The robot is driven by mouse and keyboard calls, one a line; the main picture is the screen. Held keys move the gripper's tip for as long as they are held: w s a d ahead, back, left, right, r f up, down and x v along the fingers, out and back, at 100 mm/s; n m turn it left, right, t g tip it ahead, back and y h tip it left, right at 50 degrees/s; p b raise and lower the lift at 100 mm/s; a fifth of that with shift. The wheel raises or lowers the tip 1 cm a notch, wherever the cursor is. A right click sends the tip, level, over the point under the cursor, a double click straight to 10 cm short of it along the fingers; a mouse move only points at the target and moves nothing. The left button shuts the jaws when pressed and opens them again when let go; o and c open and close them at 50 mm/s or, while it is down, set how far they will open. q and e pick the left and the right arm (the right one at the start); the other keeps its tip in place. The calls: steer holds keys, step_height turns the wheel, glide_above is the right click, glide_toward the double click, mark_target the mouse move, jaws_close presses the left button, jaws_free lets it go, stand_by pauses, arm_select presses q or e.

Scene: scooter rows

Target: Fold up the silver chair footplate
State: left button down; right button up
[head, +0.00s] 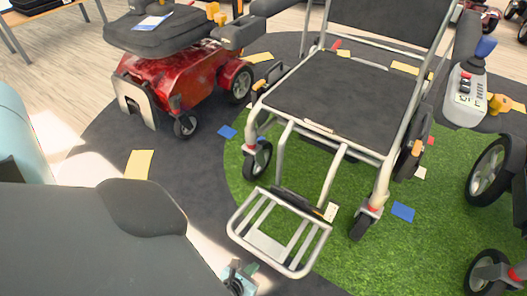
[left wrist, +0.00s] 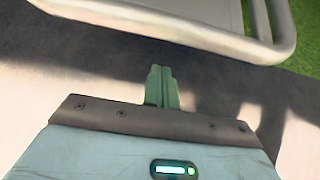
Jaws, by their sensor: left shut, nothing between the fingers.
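The silver chair (head: 340,95) stands on green turf, with a dark seat and silver tube legs. Its footplate (head: 280,231) is a silver barred frame, folded down and lying roughly level in front of the chair, low over the floor. My left gripper (head: 243,272) is just in front of the footplate's near left edge in the head view. In the left wrist view the gripper (left wrist: 162,86) has its green fingers together and empty. The footplate's tube edge (left wrist: 190,38) shows just beyond the fingertips, with a visible gap. My right gripper is not in view.
A red scooter (head: 185,75) stands at the back left. Blue and yellow cards (head: 139,164) lie scattered on the floor. Dark floor left of the turf is mostly clear.

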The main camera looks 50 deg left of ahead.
mark_target(262, 251)
arm_select(q)
steer(key=shift+w+a, duration=0.2)
steer(key=shift+w, duration=0.7)
steer(key=shift+w+a, duration=0.2)
steer(key=shift+w, duration=0.7)
steer(key=shift+w+a+r+b, duration=0.15)
steer(key=shift+w+b, duration=0.1)
steer(key=shift+w, duration=0.4)
steer(key=shift+w+a+f+b, duration=0.1)
steer(key=shift+w+a+b, duration=0.1)
steer(key=shift+w, duration=0.4)
steer(key=shift+r, duration=0.1)
steer(key=shift+r+p, duration=0.75)
steer(key=shift+p, duration=0.05)
steer(key=shift+r+p, duration=0.9)
steer(key=shift+r, duration=0.05)
steer(key=shift+s+d+r+p, duration=0.1)
steer(key=shift+r+p, duration=0.25)
steer(key=shift+f, duration=0.1)
